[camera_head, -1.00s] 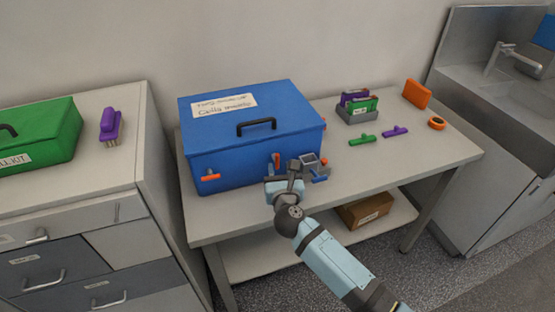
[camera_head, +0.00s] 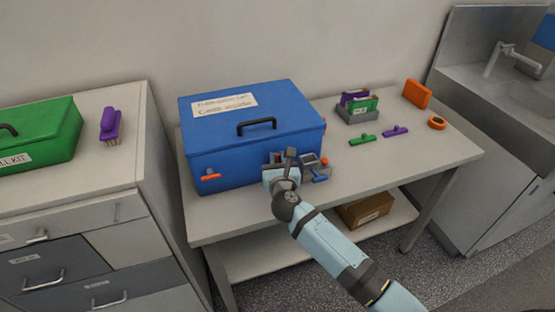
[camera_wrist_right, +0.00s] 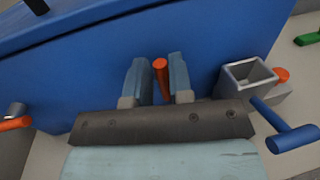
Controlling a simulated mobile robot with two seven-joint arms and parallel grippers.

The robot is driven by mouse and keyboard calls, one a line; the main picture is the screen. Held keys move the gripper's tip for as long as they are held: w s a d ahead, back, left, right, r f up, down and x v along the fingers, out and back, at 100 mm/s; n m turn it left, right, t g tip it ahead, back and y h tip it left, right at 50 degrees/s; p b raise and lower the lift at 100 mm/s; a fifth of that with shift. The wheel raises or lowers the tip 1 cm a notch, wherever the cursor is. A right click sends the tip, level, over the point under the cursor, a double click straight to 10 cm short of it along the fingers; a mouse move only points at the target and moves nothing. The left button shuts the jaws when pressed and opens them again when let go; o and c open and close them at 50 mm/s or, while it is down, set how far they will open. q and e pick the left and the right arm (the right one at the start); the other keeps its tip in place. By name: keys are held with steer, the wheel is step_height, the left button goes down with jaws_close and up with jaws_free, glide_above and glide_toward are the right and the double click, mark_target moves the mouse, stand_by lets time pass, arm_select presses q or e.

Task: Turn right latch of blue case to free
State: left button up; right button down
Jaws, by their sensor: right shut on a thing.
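The blue case (camera_head: 255,135) stands closed on the table, with a white label and a black handle on its lid. Its left orange latch (camera_head: 211,177) lies roughly horizontal on the front face; it also shows at the left edge of the wrist view (camera_wrist_right: 15,123). The right latch (camera_wrist_right: 160,80) is an orange bar pointing up between the fingers in the right wrist view. My right gripper (camera_head: 281,158) is at the case's front face, shut on this latch, and mostly hides it in the head view. The fingers also show in the wrist view (camera_wrist_right: 158,78). My left gripper is out of view.
A small grey open box (camera_wrist_right: 250,75) and a blue handled piece (camera_wrist_right: 292,138) sit just right of the gripper. Green (camera_head: 362,140) and purple (camera_head: 395,131) pieces lie farther right on the table (camera_head: 430,160). The front table strip is clear.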

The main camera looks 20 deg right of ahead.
steer(key=shift+d+n, duration=0.1)
steer(key=shift+n, duration=0.2)
steer(key=shift+n+p, duration=0.45)
steer(key=shift+n, duration=0.55)
steer(key=n, duration=0.2)
steer(key=n+t, duration=0.1)
steer(key=shift+a+f+n+p, duration=0.15)
steer(key=shift+a+n+p, duration=0.15)
steer(key=shift+n, duration=0.1)
steer(key=n, duration=0.3)
steer(key=shift+t+y, duration=0.3)
steer(key=shift+y, duration=0.1)
steer(key=shift+a+f+n+t+y+p, duration=0.15)
steer(key=shift+n+y, duration=0.3)
steer(key=shift+n, duration=1.3)
steer(key=shift+d+f+n+t+y+p, duration=0.1)
steer(key=shift+n+t+y+p, duration=0.3)
steer(key=shift+n, duration=1.4)
steer(key=shift+a+f+n+g+y+p, duration=0.15)
steer(key=shift+n+y, duration=0.4)
steer(key=shift+n, duration=1.2)
steer(key=shift+w, duration=0.1)
